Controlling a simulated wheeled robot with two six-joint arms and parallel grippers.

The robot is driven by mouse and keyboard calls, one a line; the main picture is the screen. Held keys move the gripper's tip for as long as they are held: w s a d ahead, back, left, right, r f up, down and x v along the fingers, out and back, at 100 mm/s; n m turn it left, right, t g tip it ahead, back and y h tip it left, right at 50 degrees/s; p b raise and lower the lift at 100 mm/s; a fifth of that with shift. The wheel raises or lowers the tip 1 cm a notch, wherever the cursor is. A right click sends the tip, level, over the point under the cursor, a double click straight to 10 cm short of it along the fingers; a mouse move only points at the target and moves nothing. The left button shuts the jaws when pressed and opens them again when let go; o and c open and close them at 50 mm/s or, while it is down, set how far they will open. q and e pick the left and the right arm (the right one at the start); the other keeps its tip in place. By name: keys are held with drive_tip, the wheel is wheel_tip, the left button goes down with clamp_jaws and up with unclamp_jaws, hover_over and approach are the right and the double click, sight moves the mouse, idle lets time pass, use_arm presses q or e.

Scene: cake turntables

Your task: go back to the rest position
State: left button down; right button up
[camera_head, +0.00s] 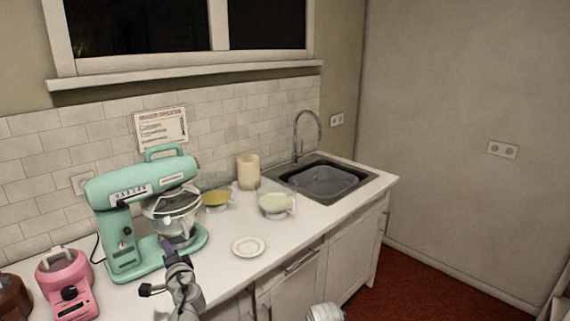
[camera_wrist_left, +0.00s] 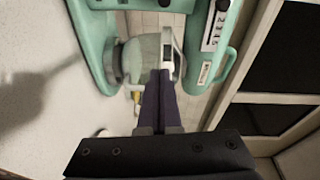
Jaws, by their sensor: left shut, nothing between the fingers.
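My left gripper (camera_head: 167,243) is in front of the teal stand mixer (camera_head: 122,225), near its glass bowl (camera_head: 178,226) in the head view. In the left wrist view its dark fingers (camera_wrist_left: 162,75) are together with nothing between them. They point toward the mixer (camera_wrist_left: 93,45), whose body fills the top of that view. I cannot tell whether the fingertips touch the bowl or the mixer. My right gripper does not show.
A small white plate (camera_head: 249,246) lies on the counter (camera_head: 310,222). Behind are a yellow-filled bowl (camera_head: 216,201), a pale-filled bowl (camera_head: 273,205), a cream canister (camera_head: 248,171) and a sink (camera_head: 366,185). A pink appliance (camera_head: 66,285) stands left. Counter right of the plate is clear.

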use_arm(q)
drive_tip(key=s+d+f+n+g+h, duration=0.3)
drive_tip(key=s+d+f+g, duration=0.1)
drive_tip(key=d+f, duration=0.45)
drive_tip(key=s+d+f+n+g+h, duration=0.25)
drive_tip(key=s+d+f+g, duration=0.2)
drive_tip(key=d+f, duration=0.45)
drive_tip(key=s+d+f+g+h, duration=0.1)
drive_tip(key=s+d+g+h, duration=0.1)
drive_tip(key=s+d, duration=0.3)
drive_tip(key=s+d+f+g+h, duration=0.2)
drive_tip(key=s+d, duration=0.3)
drive_tip(key=d, duration=0.5)
drive_tip(key=shift+s+d+g, duration=0.2)
drive_tip(key=shift+s+g, duration=0.15)
drive_tip(key=shift+g, duration=0.3)
drive_tip(key=shift+a, duration=0.1)
